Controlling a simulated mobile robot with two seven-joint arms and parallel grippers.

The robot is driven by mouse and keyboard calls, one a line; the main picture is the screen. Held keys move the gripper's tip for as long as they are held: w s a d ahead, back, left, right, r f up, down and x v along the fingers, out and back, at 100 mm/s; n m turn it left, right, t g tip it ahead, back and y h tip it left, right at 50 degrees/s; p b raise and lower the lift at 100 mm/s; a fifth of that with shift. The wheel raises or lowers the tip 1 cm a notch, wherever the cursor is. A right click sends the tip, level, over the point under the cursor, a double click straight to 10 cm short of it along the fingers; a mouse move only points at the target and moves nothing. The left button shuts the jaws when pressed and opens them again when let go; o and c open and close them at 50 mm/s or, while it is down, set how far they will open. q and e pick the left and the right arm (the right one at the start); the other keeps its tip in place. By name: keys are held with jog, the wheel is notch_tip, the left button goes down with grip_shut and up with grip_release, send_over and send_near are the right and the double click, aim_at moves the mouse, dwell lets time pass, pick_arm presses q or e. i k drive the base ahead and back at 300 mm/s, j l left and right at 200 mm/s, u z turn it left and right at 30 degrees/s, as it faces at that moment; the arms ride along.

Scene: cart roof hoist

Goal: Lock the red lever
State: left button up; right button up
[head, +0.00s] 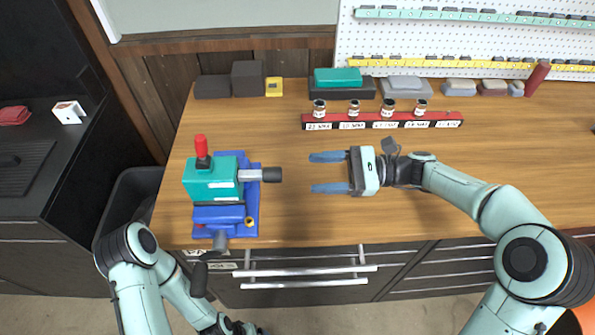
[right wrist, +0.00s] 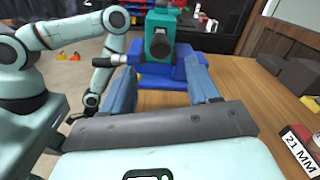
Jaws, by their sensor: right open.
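The red lever (head: 201,150) stands upright on top of a teal block (head: 212,182) on a blue base (head: 252,208). A grey shaft with a dark round end (head: 271,174) sticks out of the block to the right. My right gripper (head: 328,172) is open and empty, right of that dark end and apart from it, with its blue fingers pointing left at the device. In the right wrist view the teal block (right wrist: 160,25) shows ahead between the open fingers. My left arm comes in at the bottom left; its fingers cannot be made out.
A red rack (head: 310,126) with several labelled jars stands behind my right gripper. Dark boxes (head: 247,77) and a teal-topped box (head: 338,78) stand along the back. A black handle (head: 200,278) hangs past the bench's front edge. The wood between gripper and device is clear.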

aim_at(203, 162)
jog(key=k, duration=1)
